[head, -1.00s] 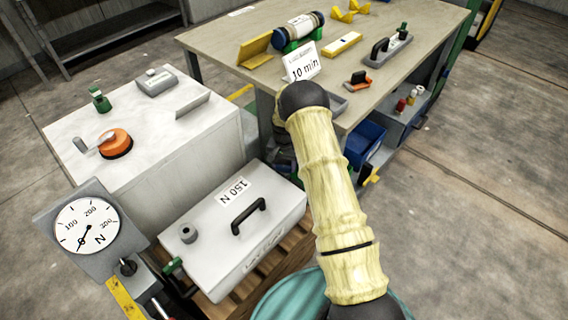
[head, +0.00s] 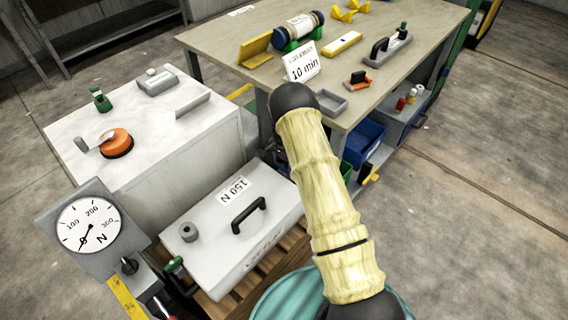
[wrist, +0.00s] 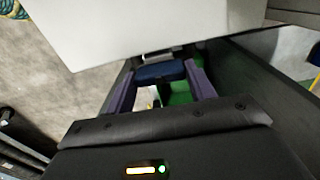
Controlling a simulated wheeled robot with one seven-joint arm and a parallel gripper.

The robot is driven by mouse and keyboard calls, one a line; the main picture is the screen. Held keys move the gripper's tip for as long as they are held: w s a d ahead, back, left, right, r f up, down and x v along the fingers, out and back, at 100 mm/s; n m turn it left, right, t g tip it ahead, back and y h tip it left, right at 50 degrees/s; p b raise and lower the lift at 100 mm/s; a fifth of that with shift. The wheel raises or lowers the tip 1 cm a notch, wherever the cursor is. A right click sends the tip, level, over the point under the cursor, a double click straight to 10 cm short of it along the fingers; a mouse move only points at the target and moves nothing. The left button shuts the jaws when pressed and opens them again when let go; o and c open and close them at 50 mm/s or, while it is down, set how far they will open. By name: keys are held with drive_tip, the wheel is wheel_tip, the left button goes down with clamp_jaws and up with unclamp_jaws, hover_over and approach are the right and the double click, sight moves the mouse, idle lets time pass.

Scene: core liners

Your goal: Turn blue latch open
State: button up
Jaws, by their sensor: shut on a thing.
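In the wrist view, my gripper (wrist: 160,84) has its two purple fingers on either side of a dark blue latch bar (wrist: 158,72) and is shut on it. A green part (wrist: 180,92) shows just below and behind the blue bar. The latch lies under the edge of a large pale panel (wrist: 150,25). In the head view, my gripper and the blue latch are hidden. I cannot tell the latch's exact turn angle.
A grey case (head: 215,215) marked 150 N has a black handle and a green latch (head: 172,265). A dial gauge (head: 88,225) stands left of it. A workbench (head: 400,85) holds a cylinder, trays and a "10 min" card. Open floor lies right.

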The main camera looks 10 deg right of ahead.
sight(284, 165)
drive_tip(key=o, duration=1)
wheel_tip(284, 165, up, 17)
drive_tip(key=shift+r+p, duration=0.2)
drive_tip(key=shift+p, duration=0.45)
